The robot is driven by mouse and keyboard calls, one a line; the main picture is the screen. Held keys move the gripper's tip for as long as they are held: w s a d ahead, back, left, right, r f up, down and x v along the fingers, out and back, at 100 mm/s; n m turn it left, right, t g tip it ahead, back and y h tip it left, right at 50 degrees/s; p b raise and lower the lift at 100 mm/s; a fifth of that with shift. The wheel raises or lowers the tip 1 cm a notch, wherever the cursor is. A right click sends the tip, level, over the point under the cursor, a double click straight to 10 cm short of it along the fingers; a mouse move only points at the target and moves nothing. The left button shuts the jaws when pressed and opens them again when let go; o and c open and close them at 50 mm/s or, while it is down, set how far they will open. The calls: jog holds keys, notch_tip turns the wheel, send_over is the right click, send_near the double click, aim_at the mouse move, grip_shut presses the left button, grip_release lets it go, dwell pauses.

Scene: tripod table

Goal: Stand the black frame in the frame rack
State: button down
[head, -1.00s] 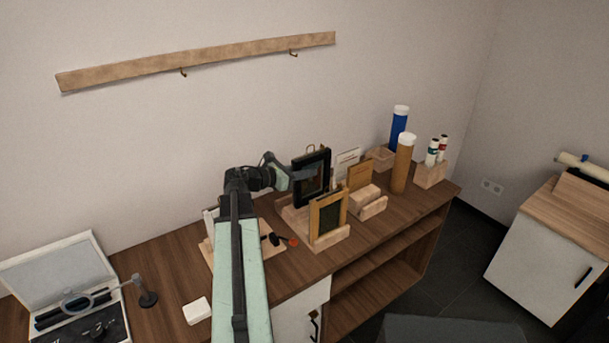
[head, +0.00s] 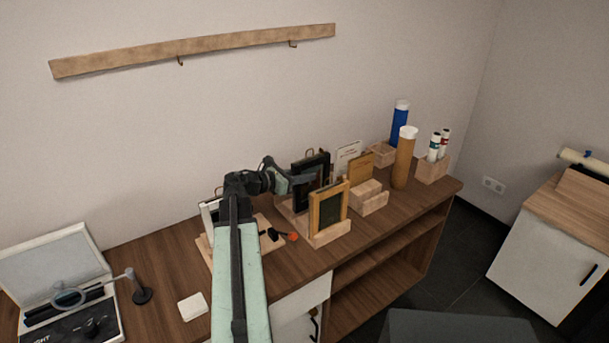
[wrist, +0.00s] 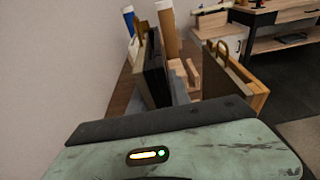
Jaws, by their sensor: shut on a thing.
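The black frame (head: 311,183) is upright at the rack, behind the wooden frame in the head view. My gripper (head: 301,180) is shut on its left edge. The frame rack (head: 331,236) is a pale wooden holder on the table; the black frame's lower edge is down among its parts, but I cannot tell whether it is seated in a slot. In the wrist view the black frame (wrist: 155,72) stands edge-on ahead of my gripper, beside a tan panel.
A wooden frame (head: 328,206) stands in the rack's front part. Wooden blocks and a card holder (head: 369,198), a brown tube (head: 404,160) and a blue tube (head: 400,117) stand to the right.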

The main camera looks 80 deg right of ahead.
aim_at(304, 186)
jog(key=shift+f, duration=0.2)
dwell(0.4)
jog(key=shift+f+b, duration=0.85)
jog(key=shift+b, duration=0.25)
jog(key=shift+a+f+b, duration=0.1)
jog(key=shift+f+b, duration=0.25)
jog(key=shift+b, duration=0.05)
jog(key=shift+f+b, duration=0.75)
jog(key=shift+f, duration=0.15)
jog(key=c, duration=1.1)
grip_release()
